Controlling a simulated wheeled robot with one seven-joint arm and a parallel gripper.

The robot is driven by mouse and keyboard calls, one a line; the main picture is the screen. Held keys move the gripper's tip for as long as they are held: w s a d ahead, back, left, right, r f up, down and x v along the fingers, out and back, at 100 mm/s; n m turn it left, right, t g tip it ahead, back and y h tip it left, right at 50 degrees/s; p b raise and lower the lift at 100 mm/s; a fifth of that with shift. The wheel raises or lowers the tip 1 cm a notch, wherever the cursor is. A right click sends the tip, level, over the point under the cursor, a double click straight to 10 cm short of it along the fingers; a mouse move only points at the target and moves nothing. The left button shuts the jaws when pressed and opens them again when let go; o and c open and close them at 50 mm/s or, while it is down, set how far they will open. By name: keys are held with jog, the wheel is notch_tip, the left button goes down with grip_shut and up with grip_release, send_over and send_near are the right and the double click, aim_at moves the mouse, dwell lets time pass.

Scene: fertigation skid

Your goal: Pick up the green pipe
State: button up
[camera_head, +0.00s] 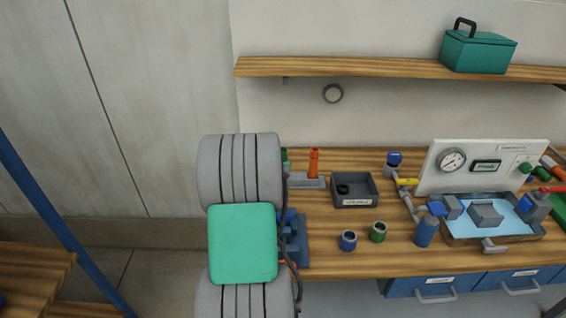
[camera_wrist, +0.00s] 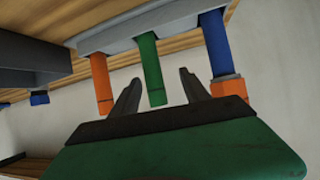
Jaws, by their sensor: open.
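The green pipe (camera_wrist: 151,70) stands in a grey rack (camera_wrist: 115,35) in the wrist view, which shows the bench upside down. My gripper (camera_wrist: 159,78) is open, with one finger on each side of the pipe's free end in the picture. Gaps show between the fingers and the pipe, and I cannot tell how far it reaches in between them. In the head view my arm hides the gripper. The rack (camera_head: 308,183) shows partly there, and a sliver of green shows beside my arm; I cannot tell whether it is the pipe.
An orange pipe (camera_wrist: 101,84) and a blue pipe (camera_wrist: 216,45) with an orange end flank the green pipe closely. A dark tray (camera_head: 355,202), a blue fitting (camera_head: 348,241) and a green fitting (camera_head: 378,232) sit on the bench. A gauge panel (camera_head: 475,168) stands at the right.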

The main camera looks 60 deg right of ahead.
jog(key=p+x, duration=0.1)
jog(key=x, duration=0.2)
jog(key=s+x, duration=0.1)
jog(key=x, duration=0.1)
jog(key=p+x, duration=0.1)
jog(key=x, duration=0.2)
jog(key=shift+s+d+f+p, duration=0.1)
jog(key=shift+d+f+p, duration=0.2)
jog(key=shift+d+p, duration=0.05)
grip_shut()
